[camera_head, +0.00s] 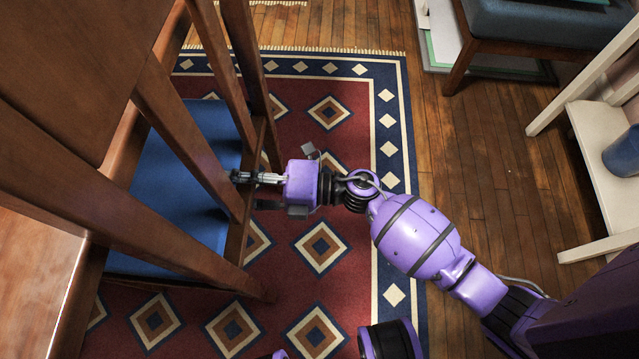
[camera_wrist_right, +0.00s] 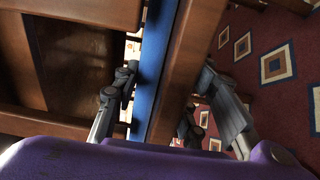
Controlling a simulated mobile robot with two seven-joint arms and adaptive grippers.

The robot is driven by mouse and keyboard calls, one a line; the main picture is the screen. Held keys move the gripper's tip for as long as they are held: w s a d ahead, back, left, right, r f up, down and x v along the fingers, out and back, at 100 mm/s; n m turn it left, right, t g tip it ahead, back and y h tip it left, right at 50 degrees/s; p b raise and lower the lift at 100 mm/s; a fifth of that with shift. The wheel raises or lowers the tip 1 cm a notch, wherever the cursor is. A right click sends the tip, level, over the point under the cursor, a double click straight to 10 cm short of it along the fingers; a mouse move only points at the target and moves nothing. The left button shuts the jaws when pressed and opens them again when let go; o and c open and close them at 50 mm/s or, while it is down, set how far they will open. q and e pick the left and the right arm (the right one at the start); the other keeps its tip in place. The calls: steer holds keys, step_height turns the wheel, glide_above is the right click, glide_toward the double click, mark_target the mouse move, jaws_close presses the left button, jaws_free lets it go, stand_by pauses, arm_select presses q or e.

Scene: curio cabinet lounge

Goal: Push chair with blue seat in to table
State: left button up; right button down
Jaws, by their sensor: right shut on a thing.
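The chair with the blue seat (camera_head: 180,185) stands at the left of the head view. Wooden posts cross in front of it and hide part of the seat. My right gripper (camera_head: 250,190) is at the chair's right side. In the right wrist view its fingers lie on either side of a wooden rail (camera_wrist_right: 188,70) of the chair, shut on it, with the blue seat edge (camera_wrist_right: 155,60) between them. Brown wooden surfaces (camera_head: 70,60) fill the far left; I cannot tell which part is the table. My left gripper is not in view.
A patterned red and blue rug (camera_head: 335,245) lies under the chair, with bare wood floor (camera_head: 495,170) to its right. A white shelf (camera_head: 590,150) with a blue item (camera_head: 625,152) stands at the right. Another dark-seated piece of furniture (camera_head: 530,25) is at the top right.

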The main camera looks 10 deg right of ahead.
steer(key=shift+s+a+f, duration=0.15)
steer(key=shift+f, duration=0.15)
steer(key=shift+r, duration=0.15)
steer(key=c, duration=1.2)
jaws_free()
steer(key=shift+a, duration=0.15)
steer(key=shift+o, duration=0.8)
steer(key=shift+r, duration=0.15)
steer(key=shift+w, duration=0.2)
steer(key=p+v, duration=0.1)
steer(key=v, duration=1.1)
steer(key=shift+r, duration=0.1)
steer(key=shift+d, duration=0.25)
